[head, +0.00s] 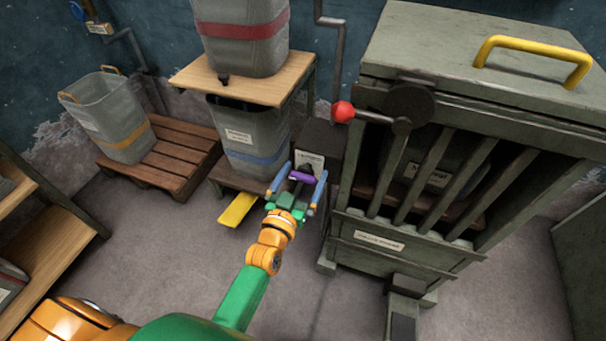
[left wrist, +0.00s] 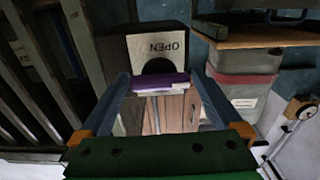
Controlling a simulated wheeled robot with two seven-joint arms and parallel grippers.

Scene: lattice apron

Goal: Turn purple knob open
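The purple knob (head: 300,177) is a short bar on the front of a dark box (head: 322,143) beside the large grey-green cabinet. In the left wrist view the purple knob (left wrist: 160,83) lies level, just below a pale plate marked OPEN (left wrist: 158,52) with a dark round shape on it. My left gripper (head: 304,174) has its blue fingers spread, one on each side of the knob. In the left wrist view the fingertips (left wrist: 160,78) come very close to the knob's ends; contact is hard to tell. My right gripper is not in view.
The barred cabinet (head: 378,243) stands close on the right, with a red-ball lever (head: 343,111) above the dark box. A wooden bench (head: 190,75) carries one bin. A yellow pedal (head: 238,209) lies below. A pallet (head: 155,172) holds another bin.

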